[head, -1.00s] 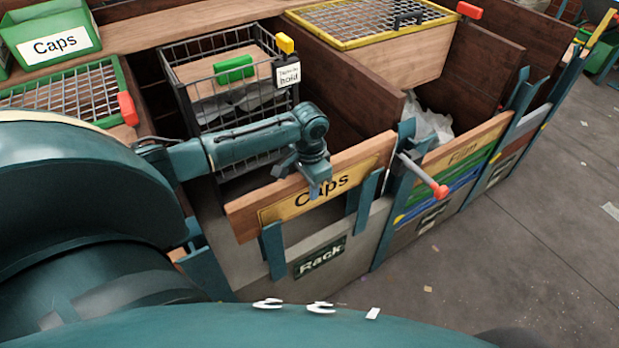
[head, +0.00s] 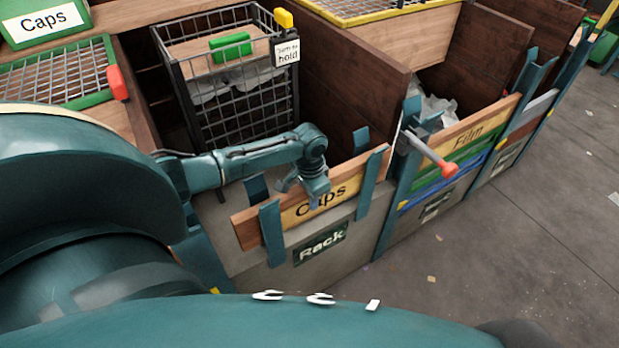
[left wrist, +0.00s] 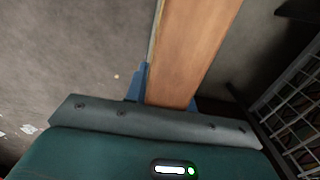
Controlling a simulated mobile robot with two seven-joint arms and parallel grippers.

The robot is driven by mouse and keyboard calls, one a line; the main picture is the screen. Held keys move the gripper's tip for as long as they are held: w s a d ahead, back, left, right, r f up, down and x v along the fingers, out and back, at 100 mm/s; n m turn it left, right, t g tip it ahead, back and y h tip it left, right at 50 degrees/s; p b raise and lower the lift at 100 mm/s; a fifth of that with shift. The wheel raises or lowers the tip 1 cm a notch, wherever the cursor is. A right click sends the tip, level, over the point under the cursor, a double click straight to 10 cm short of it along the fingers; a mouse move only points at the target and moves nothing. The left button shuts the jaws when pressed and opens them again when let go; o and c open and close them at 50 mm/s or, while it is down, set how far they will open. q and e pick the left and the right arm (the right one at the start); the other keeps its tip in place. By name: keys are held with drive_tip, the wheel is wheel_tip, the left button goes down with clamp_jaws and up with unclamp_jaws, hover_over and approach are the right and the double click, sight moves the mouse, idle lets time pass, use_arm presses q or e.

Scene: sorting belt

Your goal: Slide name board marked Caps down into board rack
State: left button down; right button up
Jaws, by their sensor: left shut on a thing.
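The Caps name board (head: 245,228), wooden with a yellow label, stands on edge at the rack (head: 320,247), a grey wall marked "Rack" with blue uprights. The board sits behind the front uprights (head: 271,232), with other uprights (head: 257,188) behind it. Its lower edge is close to the wall top; whether it touches bottom is hidden. My left gripper (head: 314,199) is shut on the board's upper edge near the middle. The left wrist view shows the board's wooden edge (left wrist: 193,45) running away from the gripper body. My right gripper is not in view.
A wire cart (head: 240,105) with a "hold" tag stands behind the board. A red-tipped lever (head: 447,168) sticks out just right of the rack. The Film bay (head: 470,138) is beyond it. Open floor (head: 500,250) lies in front.

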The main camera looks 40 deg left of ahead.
use_arm(q)
wheel_tip(320, 180, down, 5)
drive_tip(key=shift+w+r+b, duration=0.1)
drive_tip(key=shift+r+b, duration=0.1)
drive_tip(key=shift+b, duration=1)
drive_tip(key=shift+f+b, duration=0.3)
drive_tip(key=shift+f, duration=0.3)
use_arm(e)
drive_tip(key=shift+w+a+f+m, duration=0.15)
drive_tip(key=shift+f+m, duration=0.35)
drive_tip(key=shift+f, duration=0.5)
use_arm(q)
drive_tip(key=shift+f, duration=0.25)
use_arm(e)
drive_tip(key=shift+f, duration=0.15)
